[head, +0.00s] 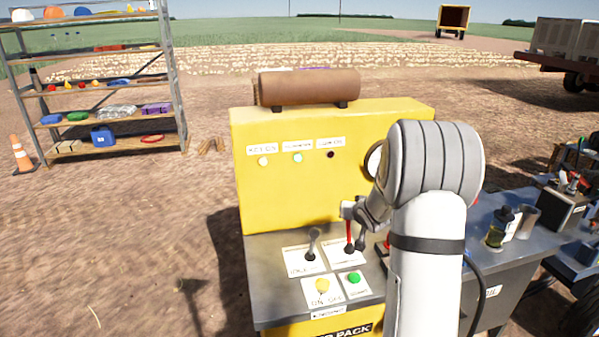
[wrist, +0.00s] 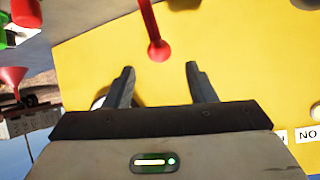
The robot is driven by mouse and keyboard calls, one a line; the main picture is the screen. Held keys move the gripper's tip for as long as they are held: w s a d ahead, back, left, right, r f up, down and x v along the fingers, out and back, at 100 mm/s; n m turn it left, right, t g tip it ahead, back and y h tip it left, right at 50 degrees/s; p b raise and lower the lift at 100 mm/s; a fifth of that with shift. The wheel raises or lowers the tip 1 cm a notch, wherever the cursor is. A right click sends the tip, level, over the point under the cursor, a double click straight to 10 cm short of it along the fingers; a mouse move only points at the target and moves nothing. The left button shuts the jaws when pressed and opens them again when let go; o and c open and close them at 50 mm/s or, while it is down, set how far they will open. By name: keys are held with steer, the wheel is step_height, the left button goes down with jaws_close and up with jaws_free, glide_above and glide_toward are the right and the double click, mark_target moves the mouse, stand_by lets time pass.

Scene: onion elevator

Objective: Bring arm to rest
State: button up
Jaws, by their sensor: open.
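My gripper is open and empty in the wrist view (wrist: 159,72), its two dark fingers apart. My gripper (head: 349,209) is partly hidden there by the arm, close to a red-handled lever (head: 349,236).
A grey-handled lever (head: 311,245), a yellow button (head: 322,285) and a green button (head: 354,279) sit on the control shelf. A brown roll (head: 309,86) lies on top of the machine. A bench (head: 510,245) with bottles stands right. A shelf rack (head: 172,80) stands left, with open dirt between.

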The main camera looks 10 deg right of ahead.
steer(key=s+a+r+n+g, duration=0.1)
steer(key=s+a, duration=0.5)
steer(key=s, duration=0.6)
steer(key=s+a+r+n+g+y, duration=0.1)
steer(key=s+a+r+g, duration=0.3)
steer(key=s+a, duration=0.3)
steer(key=s+a+r+n+g, duration=0.1)
steer(key=s+a+r+g, duration=0.2)
steer(key=s, duration=1.5)
steer(key=a, duration=0.3)
steer(key=shift+a+r+n+y, duration=0.2)
steer(key=shift+r+n+y, duration=0.1)
steer(key=shift+r, duration=0.05)
